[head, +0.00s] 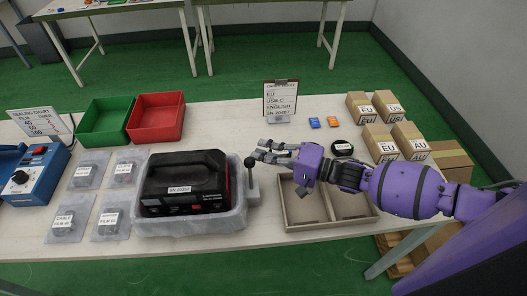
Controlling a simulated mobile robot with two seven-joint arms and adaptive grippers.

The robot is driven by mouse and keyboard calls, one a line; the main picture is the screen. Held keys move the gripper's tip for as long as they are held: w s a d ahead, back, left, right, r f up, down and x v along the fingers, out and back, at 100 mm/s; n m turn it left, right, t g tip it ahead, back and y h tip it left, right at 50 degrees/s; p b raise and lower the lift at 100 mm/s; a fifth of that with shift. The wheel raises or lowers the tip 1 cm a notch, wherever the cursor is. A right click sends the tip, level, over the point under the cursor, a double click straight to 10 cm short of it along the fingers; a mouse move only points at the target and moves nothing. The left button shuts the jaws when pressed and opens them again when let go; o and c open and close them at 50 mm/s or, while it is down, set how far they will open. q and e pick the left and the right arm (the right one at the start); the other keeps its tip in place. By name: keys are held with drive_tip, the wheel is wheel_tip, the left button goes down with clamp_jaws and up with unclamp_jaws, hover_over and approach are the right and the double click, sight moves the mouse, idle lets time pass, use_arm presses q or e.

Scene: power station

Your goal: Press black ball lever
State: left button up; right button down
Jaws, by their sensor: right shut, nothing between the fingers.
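The black ball lever (250,162) stands upright at the right end of the grey tray that holds the black power station (185,183). Its round ball tops a thin grey stem. My right gripper (260,151) comes in from the right and is shut and empty. Its fingertips are just right of and slightly above the ball in the picture. I cannot tell whether they touch it. My left gripper is not in view.
An open cardboard box (302,217) lies below my right gripper. A sign stand (280,100) is behind it. Small cartons (380,142) stand at the right. Green (103,120) and red (156,117) bins and a blue sealing machine (34,176) are at the left.

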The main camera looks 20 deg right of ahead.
drive_tip(key=shift+r, duration=0.1)
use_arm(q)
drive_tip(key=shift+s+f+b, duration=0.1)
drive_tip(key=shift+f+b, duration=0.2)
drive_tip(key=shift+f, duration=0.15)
use_arm(e)
drive_tip(key=s+a+r+n+t+y, duration=0.1)
drive_tip(key=s+a+r+n+y, duration=0.1)
drive_tip(key=s+n, duration=0.5)
drive_tip(key=shift+s+a+r+n+y, duration=0.15)
drive_tip(key=shift+s+r+n+y, duration=0.25)
drive_tip(key=shift+y, duration=0.5)
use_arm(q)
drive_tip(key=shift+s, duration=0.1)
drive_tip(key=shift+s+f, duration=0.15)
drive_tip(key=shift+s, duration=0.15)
